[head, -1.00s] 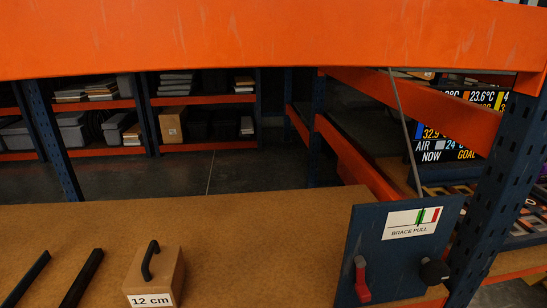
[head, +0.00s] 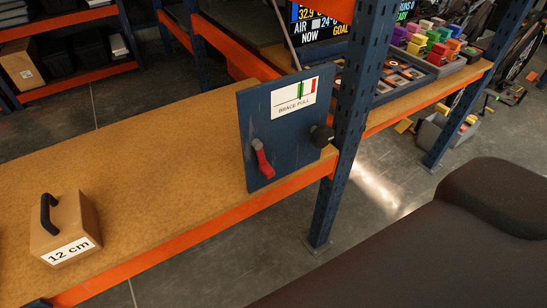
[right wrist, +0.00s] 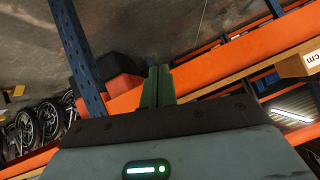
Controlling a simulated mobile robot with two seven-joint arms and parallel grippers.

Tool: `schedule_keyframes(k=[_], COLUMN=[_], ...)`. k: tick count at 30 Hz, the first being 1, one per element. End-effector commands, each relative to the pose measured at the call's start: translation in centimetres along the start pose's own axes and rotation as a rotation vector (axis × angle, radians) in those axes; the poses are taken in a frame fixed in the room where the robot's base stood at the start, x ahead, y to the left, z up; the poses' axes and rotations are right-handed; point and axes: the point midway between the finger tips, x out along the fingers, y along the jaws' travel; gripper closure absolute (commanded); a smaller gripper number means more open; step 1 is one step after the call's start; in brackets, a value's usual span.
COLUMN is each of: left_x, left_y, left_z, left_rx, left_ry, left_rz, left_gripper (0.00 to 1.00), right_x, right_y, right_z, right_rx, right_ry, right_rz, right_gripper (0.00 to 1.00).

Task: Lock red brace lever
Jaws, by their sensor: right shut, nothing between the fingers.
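The red brace lever (head: 262,159) is on the lower left of a dark blue panel (head: 256,115), which stands at the right end of the wooden shelf. Its red handle hangs downward, tilted slightly to the right. A black round knob (head: 321,136) sticks out at the panel's right side. A label marked "BRACE PULL" (head: 295,96) with green and red bars is at the top. My right gripper (right wrist: 158,86) shows in the right wrist view with its green fingers together and empty, apart from the lever. My left gripper is in neither current view.
A wooden block marked "12 cm" (head: 66,229) with a black handle stands on the shelf (head: 165,150). A blue rack post (head: 352,110) rises just right of the panel. An orange beam (head: 200,236) edges the shelf. Grey floor lies in front.

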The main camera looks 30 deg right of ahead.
Motion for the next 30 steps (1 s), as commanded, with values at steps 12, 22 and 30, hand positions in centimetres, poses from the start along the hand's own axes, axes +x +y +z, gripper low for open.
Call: schedule_keyframes(k=[12,22,30], left_x=[1.7,2.4,2.3], left_y=[1.1,1.0,1.0], left_z=[6.1,5.6,5.6], left_rx=[-0.033,-0.032,-0.030], left_ry=[-0.099,-0.086,-0.086], left_rz=[0.014,0.015,0.015], left_gripper=[0.19,0.19,0.19], right_x=[0.9,-0.4,0.2], right_y=[4.5,3.8,3.6], right_z=[-21.2,-26.2,-26.7], right_rx=[0.821,1.009,1.005], right_ry=[0.319,0.332,0.336], right_rz=[-0.400,-0.554,-0.552], right_gripper=[1.00,1.00,1.00])
